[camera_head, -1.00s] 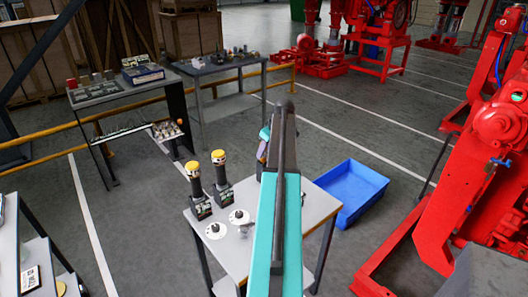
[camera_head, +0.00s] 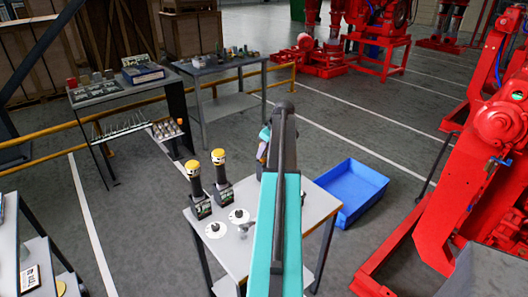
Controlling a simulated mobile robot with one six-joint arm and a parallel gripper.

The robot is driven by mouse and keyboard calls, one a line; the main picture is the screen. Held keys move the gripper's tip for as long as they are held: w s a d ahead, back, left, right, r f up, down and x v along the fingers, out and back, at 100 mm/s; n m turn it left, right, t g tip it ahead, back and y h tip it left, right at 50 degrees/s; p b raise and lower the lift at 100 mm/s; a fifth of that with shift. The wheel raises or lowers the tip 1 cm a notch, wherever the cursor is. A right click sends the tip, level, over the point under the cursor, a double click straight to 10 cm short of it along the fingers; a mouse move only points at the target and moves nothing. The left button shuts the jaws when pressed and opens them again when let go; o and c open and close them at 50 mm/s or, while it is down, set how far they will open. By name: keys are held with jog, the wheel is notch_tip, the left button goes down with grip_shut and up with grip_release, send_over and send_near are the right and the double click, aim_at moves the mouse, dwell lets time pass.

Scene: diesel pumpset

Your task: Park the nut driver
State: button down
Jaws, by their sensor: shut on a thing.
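Two upright power drivers with black bodies and yellow tops stand in black labelled holders on a grey bench (camera_head: 318,208). They are the left driver (camera_head: 195,180) and the right driver (camera_head: 220,172). I cannot tell whether either is the nut driver. My teal and dark grey arm rises across the bench and hides its middle. Only small teal and purple-grey parts show left of the arm's upper end. My gripper's fingers and anything in them are hidden behind the arm.
Two white discs with black knobs, a left one (camera_head: 215,230) and a right one (camera_head: 239,215), lie on the bench near a small silver piece (camera_head: 244,229). A blue crate (camera_head: 350,190) is on the floor at right. Red machinery (camera_head: 490,150) stands further right. Cluttered tables stand behind.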

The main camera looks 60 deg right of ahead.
jog(key=shift+f+b, duration=0.3)
jog(key=shift+f, duration=0.4)
dwell(0.3)
jog(key=c, duration=1.4)
grip_release()
jog(key=shift+o, duration=0.2)
jog(key=shift+r, duration=0.2)
jog(key=b+v, duration=0.3)
jog(key=v, duration=1)
jog(key=shift+s+r, duration=0.15)
jog(key=shift+r, duration=0.1)
jog(key=shift+r, duration=0.1)
